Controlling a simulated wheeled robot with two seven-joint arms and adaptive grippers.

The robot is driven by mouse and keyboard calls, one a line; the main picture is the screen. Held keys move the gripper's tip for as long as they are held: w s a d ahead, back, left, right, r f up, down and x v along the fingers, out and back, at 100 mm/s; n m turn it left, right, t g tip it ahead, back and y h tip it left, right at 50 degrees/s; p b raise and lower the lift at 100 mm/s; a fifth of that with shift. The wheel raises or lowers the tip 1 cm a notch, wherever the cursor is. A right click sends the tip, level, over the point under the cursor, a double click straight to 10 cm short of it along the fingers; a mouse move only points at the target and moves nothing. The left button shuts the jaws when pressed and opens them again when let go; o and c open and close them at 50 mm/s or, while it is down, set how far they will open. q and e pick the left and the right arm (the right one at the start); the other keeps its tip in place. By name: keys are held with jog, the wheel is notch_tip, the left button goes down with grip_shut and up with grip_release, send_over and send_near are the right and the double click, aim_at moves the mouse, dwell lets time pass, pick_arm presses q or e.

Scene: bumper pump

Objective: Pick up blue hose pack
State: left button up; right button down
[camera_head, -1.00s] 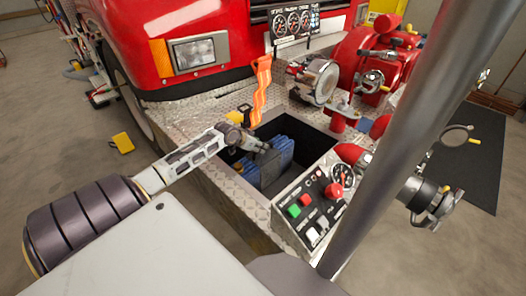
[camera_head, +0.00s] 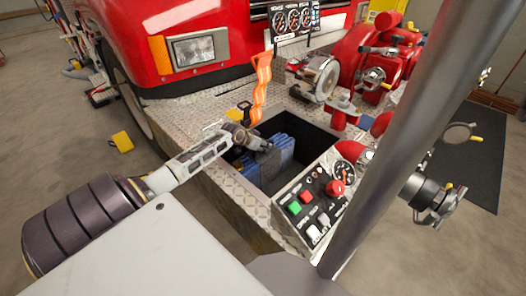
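The blue hose pack (camera_head: 281,151) sits inside a dark recessed compartment in the truck's metal bumper. Its folded upper edges show, and its near left part is hidden by my gripper. My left gripper (camera_head: 262,145) reaches in from the left and is over the pack's left side, at or just above its top. Its fingers are small and dark against the compartment, so I cannot tell whether they are open or shut, or whether they touch the pack. My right gripper is not in view.
An orange strap (camera_head: 260,88) stands at the compartment's back left edge. A control panel (camera_head: 318,200) with buttons and a gauge is at the right. Red pump parts (camera_head: 372,72) stand behind. A yellow object (camera_head: 122,142) lies on the floor at left.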

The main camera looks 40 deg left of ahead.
pick_arm(q)
jog(key=shift+w+f, duration=0.15)
jog(key=shift+w, duration=0.05)
dwell(0.4)
grip_shut()
dwell(0.3)
jog(key=shift+w+r, duration=0.15)
jog(key=shift+r, duration=0.1)
